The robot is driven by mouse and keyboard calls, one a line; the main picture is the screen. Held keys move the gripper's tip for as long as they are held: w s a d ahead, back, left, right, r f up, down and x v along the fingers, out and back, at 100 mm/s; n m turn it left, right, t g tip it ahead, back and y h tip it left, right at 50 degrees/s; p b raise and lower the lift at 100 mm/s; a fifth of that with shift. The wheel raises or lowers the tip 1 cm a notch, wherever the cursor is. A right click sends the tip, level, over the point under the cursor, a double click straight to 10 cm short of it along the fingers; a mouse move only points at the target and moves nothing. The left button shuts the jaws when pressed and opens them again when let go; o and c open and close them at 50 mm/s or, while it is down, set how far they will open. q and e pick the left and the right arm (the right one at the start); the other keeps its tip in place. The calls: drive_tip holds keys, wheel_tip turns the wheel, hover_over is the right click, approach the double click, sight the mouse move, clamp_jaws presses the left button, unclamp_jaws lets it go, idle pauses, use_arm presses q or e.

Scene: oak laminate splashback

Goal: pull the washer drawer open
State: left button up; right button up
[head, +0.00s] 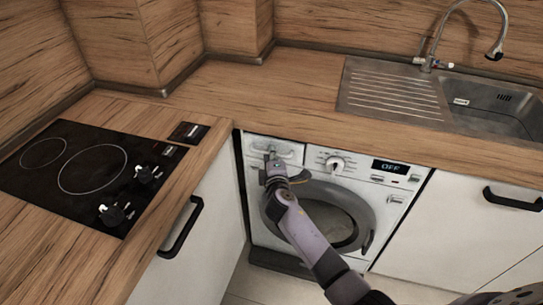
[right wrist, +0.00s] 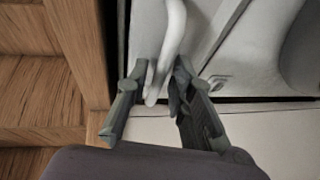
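The washer (head: 375,205) is white with a round door, under the counter. Its drawer (head: 290,148) is at the upper left of its front and looks shut. My right gripper (head: 272,168) is at the drawer front, just below its handle (head: 270,150). In the right wrist view, the pale curved drawer handle (right wrist: 172,40) reaches down between the two fingers of my right gripper (right wrist: 162,85). The fingers stand apart on either side of it, with a small gap visible on the right. Whether either finger touches it is hard to tell. My left gripper is not in view.
The wooden counter (head: 250,95) overhangs the washer. A cabinet with a black handle (head: 182,228) stands close on the left, below the cooktop (head: 85,175). Another cabinet handle (head: 512,198) is at right, below the sink (head: 490,100). A strip of floor shows in front.

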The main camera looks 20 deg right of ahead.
clamp_jaws()
idle(0.6)
